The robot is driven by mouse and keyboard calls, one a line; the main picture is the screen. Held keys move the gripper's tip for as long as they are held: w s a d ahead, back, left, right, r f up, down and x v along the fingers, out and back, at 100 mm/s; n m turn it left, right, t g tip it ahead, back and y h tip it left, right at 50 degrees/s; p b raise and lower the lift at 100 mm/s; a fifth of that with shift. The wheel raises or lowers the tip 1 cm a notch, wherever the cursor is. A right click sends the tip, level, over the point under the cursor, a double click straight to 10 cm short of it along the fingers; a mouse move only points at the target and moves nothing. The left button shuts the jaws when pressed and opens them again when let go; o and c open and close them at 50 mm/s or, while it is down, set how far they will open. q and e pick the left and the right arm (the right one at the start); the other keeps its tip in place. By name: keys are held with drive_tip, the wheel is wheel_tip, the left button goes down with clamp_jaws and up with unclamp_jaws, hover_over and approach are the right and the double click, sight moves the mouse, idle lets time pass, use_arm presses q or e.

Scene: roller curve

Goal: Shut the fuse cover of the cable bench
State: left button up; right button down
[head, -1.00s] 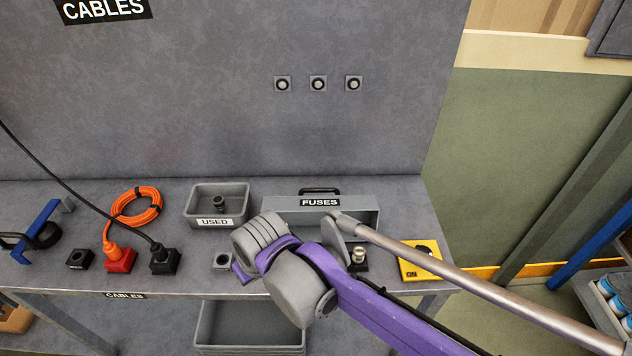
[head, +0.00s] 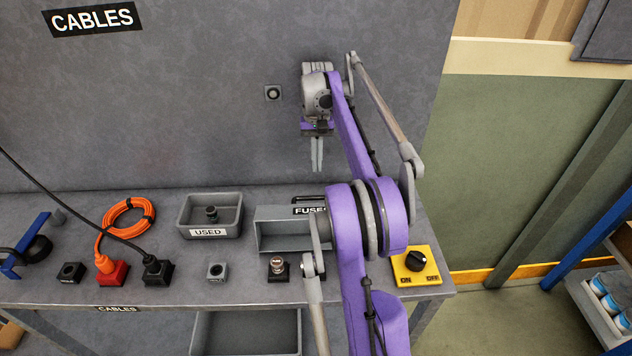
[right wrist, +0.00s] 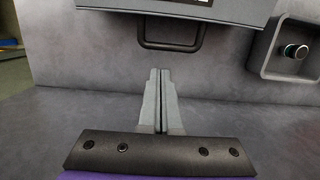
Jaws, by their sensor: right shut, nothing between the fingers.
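The grey fuse box (head: 283,240) stands toward the back right of the cable bench, its inside showing and partly hidden by my right arm. Its cover with the FUSES label (head: 306,211) appears open, lying toward the wall, with a black handle (head: 308,198) on its rear edge. My right gripper (head: 317,168) is above and behind the box, near the back panel, fingers pointing down, shut and empty. In the right wrist view its fingertips (right wrist: 160,72) are just short of the handle (right wrist: 170,45), apparently not touching. My left gripper is out of view.
The USED bin (head: 211,217) holds a dark, round-ended part left of the box. In front are a socket with a fuse (head: 278,268), a small grey socket (head: 217,270) and a yellow ON/OFF switch (head: 413,268). Orange cable (head: 130,216) lies left.

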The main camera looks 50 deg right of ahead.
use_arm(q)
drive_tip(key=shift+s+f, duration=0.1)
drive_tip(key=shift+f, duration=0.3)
use_arm(e)
drive_tip(key=f, duration=0.3)
drive_tip(key=a+f, duration=0.1)
drive_tip(key=f, duration=0.5)
drive_tip(key=shift+s+a+f, duration=0.2)
drive_tip(key=shift+s, duration=0.2)
drive_tip(key=shift+r, duration=0.1)
